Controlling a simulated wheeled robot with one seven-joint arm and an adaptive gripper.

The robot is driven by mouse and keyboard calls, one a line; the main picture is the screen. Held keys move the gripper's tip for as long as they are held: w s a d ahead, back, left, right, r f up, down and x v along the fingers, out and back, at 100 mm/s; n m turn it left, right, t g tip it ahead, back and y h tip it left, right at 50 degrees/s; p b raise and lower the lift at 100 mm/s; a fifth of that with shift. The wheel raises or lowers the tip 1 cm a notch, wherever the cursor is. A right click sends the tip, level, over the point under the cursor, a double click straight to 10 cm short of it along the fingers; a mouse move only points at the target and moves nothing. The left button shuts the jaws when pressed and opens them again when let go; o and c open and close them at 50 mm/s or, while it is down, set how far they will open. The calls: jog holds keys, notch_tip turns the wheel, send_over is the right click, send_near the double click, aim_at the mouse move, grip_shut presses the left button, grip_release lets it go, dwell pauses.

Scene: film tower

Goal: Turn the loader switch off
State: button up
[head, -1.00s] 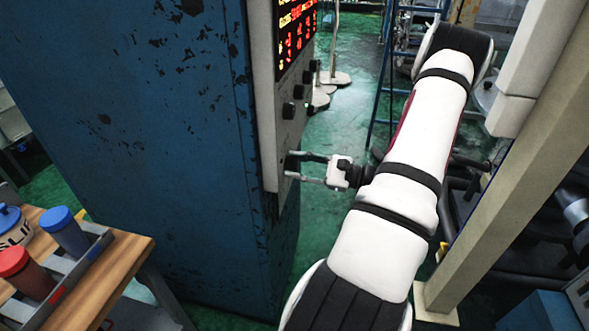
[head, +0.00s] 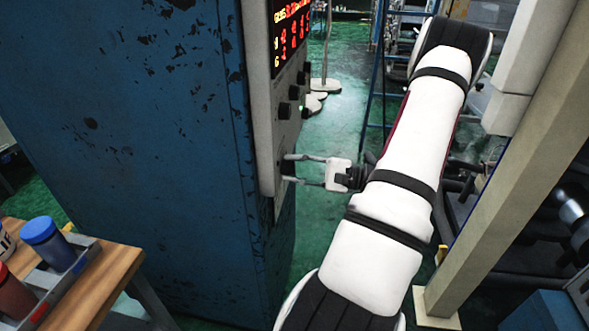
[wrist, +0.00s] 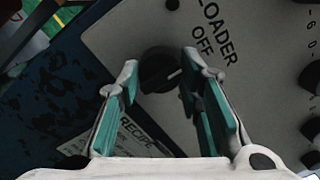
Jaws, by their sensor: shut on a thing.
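The loader switch (wrist: 158,66) is a round black knob on the pale grey control panel (wrist: 245,90), next to printed LOADER and OFF lettering in the wrist view. My gripper (wrist: 160,78) has one finger on each side of the knob and is shut on it. In the head view my gripper (head: 284,168) reaches leftwards to the lower part of the panel (head: 264,130). The knob is hard to make out there, between the fingertips. I cannot tell clearly which way the knob points.
The panel is on a tall worn blue cabinet (head: 150,130). Other black knobs (head: 284,110) and a red lit display (head: 291,32) are above my gripper. A wooden bench (head: 95,290) with cups is at lower left. A beige post (head: 505,165) stands right of my arm.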

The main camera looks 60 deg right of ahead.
jog(key=o, duration=1.2)
jog(key=shift+c, duration=0.2)
jog(key=shift+s, duration=0.1)
jog(key=v, duration=1.1)
jog(key=shift+s+d, duration=0.2)
jog(key=shift+s, duration=0.2)
